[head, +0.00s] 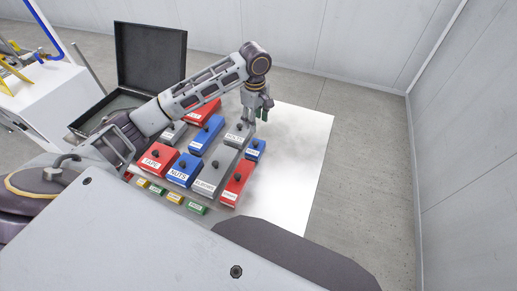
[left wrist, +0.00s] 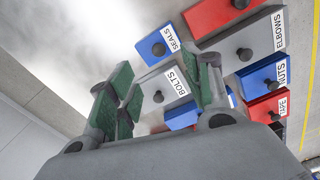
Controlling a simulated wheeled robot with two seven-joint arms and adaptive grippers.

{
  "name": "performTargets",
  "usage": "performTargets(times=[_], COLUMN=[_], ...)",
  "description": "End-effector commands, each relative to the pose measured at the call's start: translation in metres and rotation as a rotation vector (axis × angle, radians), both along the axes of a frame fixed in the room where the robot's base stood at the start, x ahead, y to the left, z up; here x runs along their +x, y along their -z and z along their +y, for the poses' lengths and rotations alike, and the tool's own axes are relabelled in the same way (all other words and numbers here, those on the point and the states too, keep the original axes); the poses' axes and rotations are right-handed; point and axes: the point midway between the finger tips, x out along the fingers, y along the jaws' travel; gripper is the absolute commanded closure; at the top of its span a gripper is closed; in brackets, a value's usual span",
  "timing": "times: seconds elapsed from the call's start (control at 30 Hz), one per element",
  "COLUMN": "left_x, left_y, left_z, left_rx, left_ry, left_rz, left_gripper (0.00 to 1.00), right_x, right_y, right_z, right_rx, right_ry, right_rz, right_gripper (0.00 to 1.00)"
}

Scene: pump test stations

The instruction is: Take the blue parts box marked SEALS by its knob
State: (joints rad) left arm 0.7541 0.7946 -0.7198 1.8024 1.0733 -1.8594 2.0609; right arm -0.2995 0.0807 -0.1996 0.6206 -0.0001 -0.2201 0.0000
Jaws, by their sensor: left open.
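The small blue parts box marked SEALS (left wrist: 149,43) lies at the top middle of the left wrist view, with a dark round knob (left wrist: 158,49) on its top. In the head view it is the small blue box (head: 258,152) at the right edge of the group; its label is too small to read there. My left gripper (head: 260,106) is open and empty, pointing down above the far right of the group, apart from the SEALS box. In the left wrist view its green-padded fingers (left wrist: 165,85) stand either side of the grey BOLTS box (left wrist: 165,98). My right gripper is not in view.
Grey BOLTS (head: 236,132), grey ELBOWS (head: 208,178) and a red box (head: 237,180) stand close by. Blue NUTS (head: 184,168) and red TAPE (head: 160,157) are further left. The white table (head: 298,160) is clear to the right. A black open case (head: 150,55) stands behind.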

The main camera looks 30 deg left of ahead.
Motion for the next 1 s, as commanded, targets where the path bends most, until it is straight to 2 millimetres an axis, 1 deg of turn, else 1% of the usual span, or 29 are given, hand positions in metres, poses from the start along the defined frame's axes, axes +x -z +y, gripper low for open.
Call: performTargets(times=[0.17,0.37,0.63,0.8,1.0], left_x=[0.0,0.0,0.0,0.0,0.001], left_y=[0.0,0.01,0.042,0.065,0.083], left_z=[0.0,0.0,0.0,0.001,0.001], left_rx=[0.0,0.0,0.0,0.0,0.0], left_ry=[0.0,-0.001,-0.001,0.0,0.0], left_rz=[0.0,0.001,0.002,0.002,0.0], left_gripper=[0.5,0.5,0.5,0.5,0.5], right_x=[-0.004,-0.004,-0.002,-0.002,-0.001], right_y=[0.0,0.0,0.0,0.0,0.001], right_z=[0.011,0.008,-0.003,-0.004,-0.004], right_rx=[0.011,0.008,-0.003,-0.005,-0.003], right_ry=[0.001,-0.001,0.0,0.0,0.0], right_rz=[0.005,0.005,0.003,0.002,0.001], right_gripper=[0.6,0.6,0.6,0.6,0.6])
